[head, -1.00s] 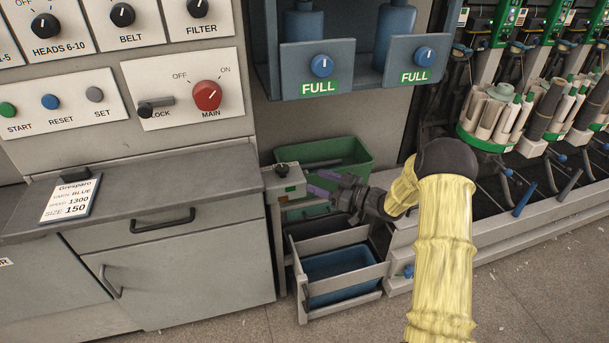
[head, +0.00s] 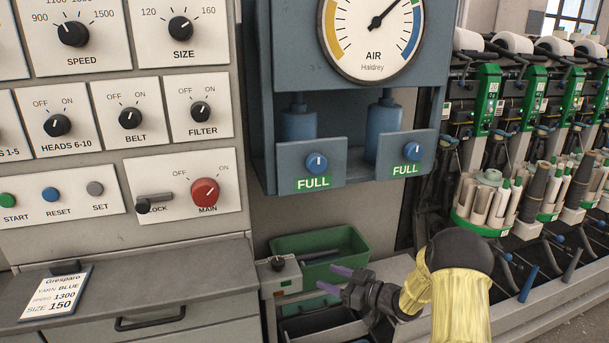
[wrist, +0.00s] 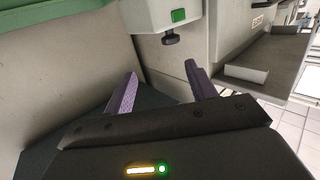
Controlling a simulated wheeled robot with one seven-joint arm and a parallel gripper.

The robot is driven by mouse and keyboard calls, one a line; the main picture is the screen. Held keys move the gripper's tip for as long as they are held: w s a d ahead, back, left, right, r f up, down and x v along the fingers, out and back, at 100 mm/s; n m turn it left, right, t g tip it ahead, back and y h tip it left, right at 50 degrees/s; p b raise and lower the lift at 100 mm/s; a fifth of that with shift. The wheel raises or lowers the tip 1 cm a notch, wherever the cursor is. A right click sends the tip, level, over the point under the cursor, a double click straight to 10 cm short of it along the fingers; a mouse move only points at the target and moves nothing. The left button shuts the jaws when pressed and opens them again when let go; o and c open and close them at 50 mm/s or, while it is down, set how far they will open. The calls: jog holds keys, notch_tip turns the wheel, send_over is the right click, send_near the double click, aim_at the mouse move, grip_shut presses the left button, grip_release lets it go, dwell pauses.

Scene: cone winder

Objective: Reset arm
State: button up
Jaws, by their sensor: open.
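My gripper (head: 333,283), with purple fingers and a dark body, is at the end of my yellow-sleeved arm. It is in front of the green bin (head: 318,246), near the small grey box with a black knob (head: 278,264). In the wrist view the two purple fingers of my gripper (wrist: 161,85) stand wide apart with nothing between them. The grey box with its green square (wrist: 178,15) and dark knob underneath is ahead of the fingers.
The control panel (head: 120,180) with knobs and a red MAIN switch is at the left. A grey counter (head: 140,275) holds a yarn card (head: 56,293). Winding heads and a round cone holder (head: 483,205) stand at the right.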

jog(key=s+d+r+m+h, duration=0.4)
jog(key=s+d+m+h, duration=0.25)
jog(key=h, duration=0.55)
jog(key=s+m+g+h, duration=0.2)
jog(key=s+m+g, duration=0.4)
jog(key=s, duration=1.7)
notch_tip(320, 180, up, 25)
jog(key=n+g+p, duration=0.1)
jog(key=p, duration=2.3)
jog(key=shift+s+a+f, duration=0.15)
jog(key=shift+s+a, duration=0.2)
jog(key=shift+a, duration=0.05)
